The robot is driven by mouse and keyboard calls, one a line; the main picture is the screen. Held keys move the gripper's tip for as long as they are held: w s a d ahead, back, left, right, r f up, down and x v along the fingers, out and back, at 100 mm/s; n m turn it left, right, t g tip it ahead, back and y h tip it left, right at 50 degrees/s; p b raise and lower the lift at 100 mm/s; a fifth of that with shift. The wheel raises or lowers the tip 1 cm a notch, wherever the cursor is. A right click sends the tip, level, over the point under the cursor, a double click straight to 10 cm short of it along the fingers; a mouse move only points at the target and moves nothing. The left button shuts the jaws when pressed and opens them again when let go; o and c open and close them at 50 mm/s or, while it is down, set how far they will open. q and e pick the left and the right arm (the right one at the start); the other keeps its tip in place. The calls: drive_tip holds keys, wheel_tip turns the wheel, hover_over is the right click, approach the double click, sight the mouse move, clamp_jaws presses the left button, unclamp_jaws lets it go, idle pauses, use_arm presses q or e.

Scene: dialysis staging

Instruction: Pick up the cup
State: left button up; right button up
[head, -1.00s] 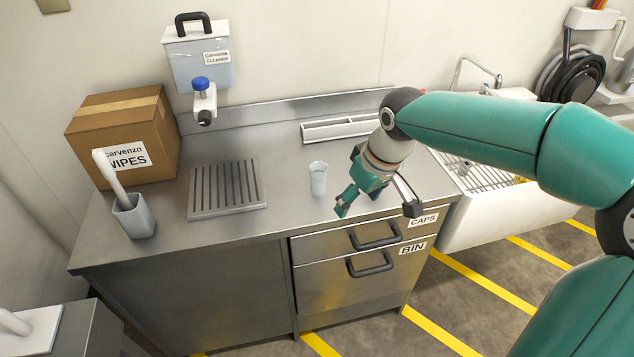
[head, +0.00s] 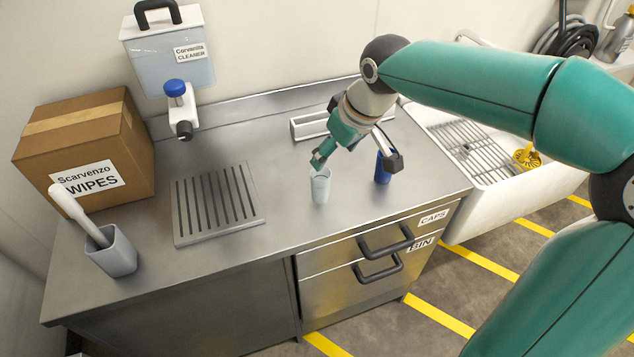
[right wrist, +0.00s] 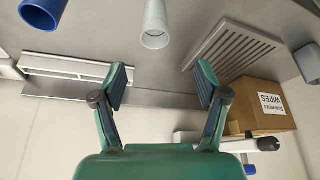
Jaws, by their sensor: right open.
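A pale, whitish cup (head: 320,188) stands upright on the steel counter (head: 270,255), right of the slotted drain plate. A blue cup (head: 382,168) stands to its right, partly hidden by a finger of my right gripper (head: 355,160). That gripper is open and empty, its fingers spread above and behind the two cups. In the right wrist view, the open jaws (right wrist: 163,78) have nothing between them. The pale cup (right wrist: 155,28) shows beyond the fingertips, and the blue cup (right wrist: 44,12) is cut off at the top left. My left gripper is not in view.
The drain plate (head: 216,203) and a pot with a white-handled tool (head: 110,252) are at the left, before a wipes box (head: 85,150). A narrow tray (head: 310,125) lies behind my right gripper. A sink (head: 500,175) adjoins on the right.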

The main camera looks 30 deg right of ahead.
sight(318, 181)
drive_tip(key=x, duration=1)
drive_tip(key=shift+d+x, duration=0.2)
drive_tip(key=shift+x, duration=1.1)
drive_tip(key=shift+d+x, duration=0.15)
drive_tip(key=shift+x, duration=1.1)
drive_tip(key=shift+c, duration=0.3)
drive_tip(key=c, duration=1.1)
drive_tip(key=shift+r, duration=0.15)
